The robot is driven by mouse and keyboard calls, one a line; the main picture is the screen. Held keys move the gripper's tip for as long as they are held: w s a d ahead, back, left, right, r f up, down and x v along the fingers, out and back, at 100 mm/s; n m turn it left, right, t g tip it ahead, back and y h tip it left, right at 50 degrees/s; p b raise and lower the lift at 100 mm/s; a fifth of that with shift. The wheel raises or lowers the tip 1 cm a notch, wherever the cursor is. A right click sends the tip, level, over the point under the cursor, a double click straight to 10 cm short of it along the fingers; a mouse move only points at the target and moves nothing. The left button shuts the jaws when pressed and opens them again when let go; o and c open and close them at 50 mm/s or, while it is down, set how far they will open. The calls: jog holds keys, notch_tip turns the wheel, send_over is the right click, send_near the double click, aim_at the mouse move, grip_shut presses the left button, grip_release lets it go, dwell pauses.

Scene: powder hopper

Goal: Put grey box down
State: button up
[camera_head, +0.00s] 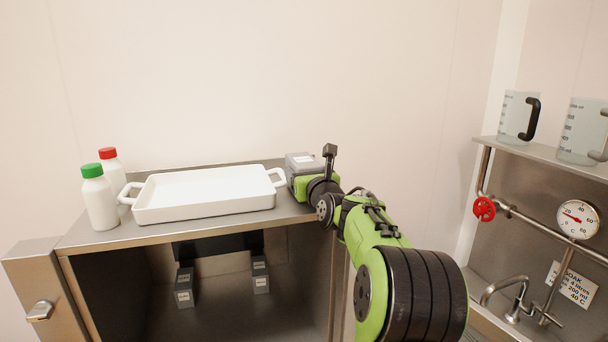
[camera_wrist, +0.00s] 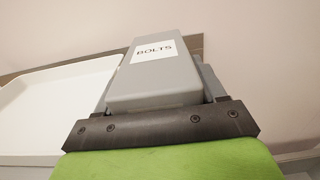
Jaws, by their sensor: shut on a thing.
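The grey box (camera_head: 301,161) is at the right end of the steel counter top, just right of the white tray. In the wrist view the grey box (camera_wrist: 158,75) fills the middle and carries a white label reading "BOLTS". My gripper (camera_head: 312,180) is shut on the box from the near side. I cannot tell whether the box's underside touches the counter.
A white tray (camera_head: 205,211) with handles takes up most of the counter top (camera_head: 90,236). A green-capped bottle (camera_head: 99,200) and a red-capped bottle (camera_head: 112,170) stand at its left. Small dark boxes (camera_head: 184,288) sit inside the open cabinet below. A sink and shelf with jugs (camera_head: 517,115) are at right.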

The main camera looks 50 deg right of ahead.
jog(key=shift+f, duration=0.45)
jog(key=o, duration=1.2)
jog(key=shift+d+f, duration=0.1)
jog(key=shift+o, duration=0.2)
jog(key=shift+r, duration=0.4)
jog(key=b+v, duration=0.3)
jog(key=v, duration=0.9)
